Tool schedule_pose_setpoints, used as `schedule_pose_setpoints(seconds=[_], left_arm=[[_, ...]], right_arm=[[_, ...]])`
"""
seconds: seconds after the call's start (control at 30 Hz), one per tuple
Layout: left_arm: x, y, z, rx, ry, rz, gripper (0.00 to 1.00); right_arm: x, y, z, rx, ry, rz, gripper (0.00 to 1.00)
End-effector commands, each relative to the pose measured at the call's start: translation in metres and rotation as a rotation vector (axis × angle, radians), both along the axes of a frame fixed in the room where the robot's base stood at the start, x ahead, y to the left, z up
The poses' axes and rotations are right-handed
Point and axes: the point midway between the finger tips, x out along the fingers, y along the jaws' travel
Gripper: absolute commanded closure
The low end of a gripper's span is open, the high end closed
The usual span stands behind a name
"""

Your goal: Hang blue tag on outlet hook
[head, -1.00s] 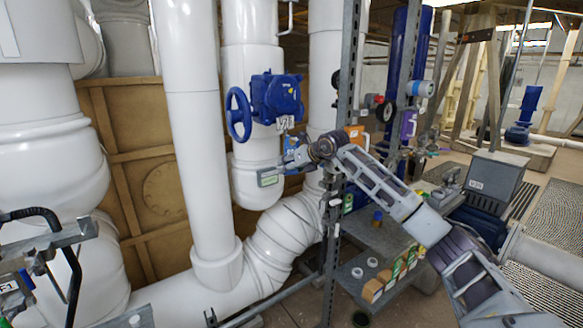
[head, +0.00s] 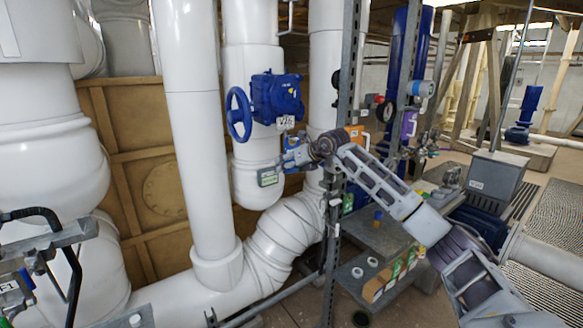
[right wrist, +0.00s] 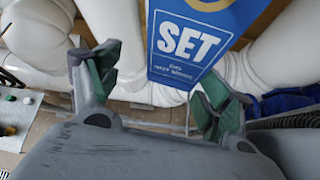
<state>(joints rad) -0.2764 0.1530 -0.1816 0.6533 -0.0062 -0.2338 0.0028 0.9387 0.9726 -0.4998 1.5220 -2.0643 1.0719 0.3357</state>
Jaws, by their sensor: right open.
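The blue tag (right wrist: 193,42) fills the top middle of the right wrist view, with white "SET" lettering and a white border. Its upper part is cut off by the frame. In the head view a small blue patch (head: 291,141), probably the same tag, shows just above my right gripper (head: 272,166). My right gripper is open, and its green-padded fingers show in the right wrist view (right wrist: 158,78). The tag stands beyond the fingertips, nearer the right-hand finger; contact cannot be told. I cannot pick out the outlet hook.
A blue valve with a handwheel (head: 239,113) and a small white label (head: 286,122) is above the gripper. White pipes (head: 195,130) stand behind. A grey upright post (head: 335,215) and a shelf (head: 372,238) with small items are close to my right arm.

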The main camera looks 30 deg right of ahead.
Motion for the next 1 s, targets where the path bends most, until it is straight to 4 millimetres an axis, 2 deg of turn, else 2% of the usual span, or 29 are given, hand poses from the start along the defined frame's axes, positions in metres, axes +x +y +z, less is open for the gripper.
schedule_pose_setpoints(seconds=[0.17,0.8,1.0], left_arm=[[-0.001,-0.002,0.000,-0.002,0.000,0.001,1.00],[-0.002,-0.003,0.000,-0.004,0.002,0.001,1.00],[-0.002,-0.003,0.000,-0.004,0.002,0.001,1.00]], right_arm=[[0.000,0.000,0.011,0.001,-0.002,0.000,0.21],[0.000,0.000,0.077,0.001,-0.002,0.000,0.21],[0.001,0.000,0.091,0.001,-0.001,0.001,0.21]])
